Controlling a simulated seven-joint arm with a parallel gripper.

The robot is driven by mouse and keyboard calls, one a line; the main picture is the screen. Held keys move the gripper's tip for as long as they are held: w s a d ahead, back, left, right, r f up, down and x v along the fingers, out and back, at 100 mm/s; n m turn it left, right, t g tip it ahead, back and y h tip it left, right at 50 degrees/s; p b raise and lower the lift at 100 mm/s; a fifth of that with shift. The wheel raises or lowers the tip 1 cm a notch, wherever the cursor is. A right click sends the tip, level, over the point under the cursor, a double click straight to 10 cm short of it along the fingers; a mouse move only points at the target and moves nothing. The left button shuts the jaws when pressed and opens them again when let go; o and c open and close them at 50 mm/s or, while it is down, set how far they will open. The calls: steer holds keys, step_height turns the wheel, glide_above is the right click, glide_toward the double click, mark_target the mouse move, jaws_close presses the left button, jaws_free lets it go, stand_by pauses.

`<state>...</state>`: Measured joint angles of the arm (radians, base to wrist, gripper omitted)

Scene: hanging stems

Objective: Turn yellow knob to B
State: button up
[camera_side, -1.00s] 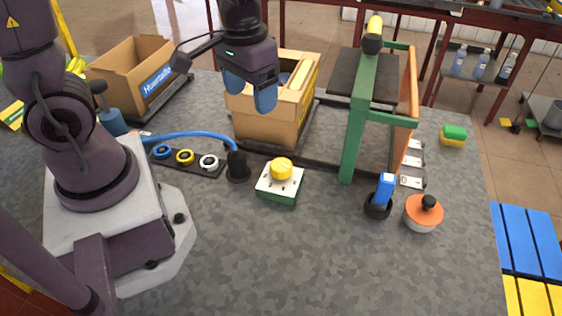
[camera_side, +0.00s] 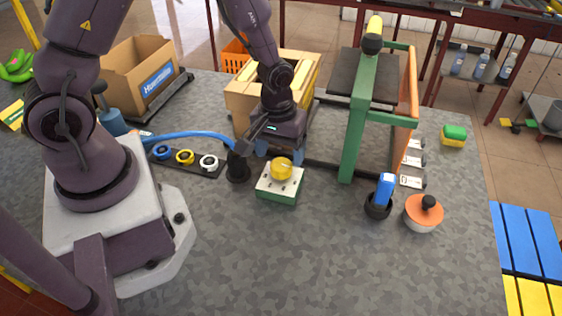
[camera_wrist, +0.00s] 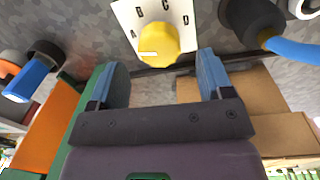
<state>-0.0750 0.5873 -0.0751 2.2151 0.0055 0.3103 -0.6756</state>
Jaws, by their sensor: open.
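The yellow knob (camera_side: 281,169) sits on a white plate on top of a green-sided box (camera_side: 278,191). The knob (camera_wrist: 161,43) also shows in the wrist view, on the plate (camera_wrist: 127,14) with the letters A, B, C and D around it. A short white mark on the knob lies toward its left side, nearest the A. My gripper (camera_side: 280,152) is low, just behind the knob in the side view. Its two blue fingers (camera_wrist: 162,70) are spread apart, with the knob just beyond the gap between them. The gripper holds nothing.
A cardboard box (camera_side: 243,101) stands behind my gripper. A black socket with a blue hose (camera_side: 190,134) is close left of the knob box. A green frame (camera_side: 354,135) rises to the right, with a blue-handled switch (camera_side: 386,187) and an orange-lidded pot (camera_side: 424,212) beyond. The front table is clear.

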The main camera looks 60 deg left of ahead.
mark_target(282, 164)
steer(key=shift+d+f, duration=0.1)
steer(key=shift+f, duration=1.75)
steer(key=c, duration=0.9)
steer(key=m, duration=0.5)
steer(key=shift+w, duration=0.1)
steer(key=shift+d+m+g, duration=0.1)
steer(key=shift+m+g, duration=0.2)
steer(key=shift+m, duration=2.1)
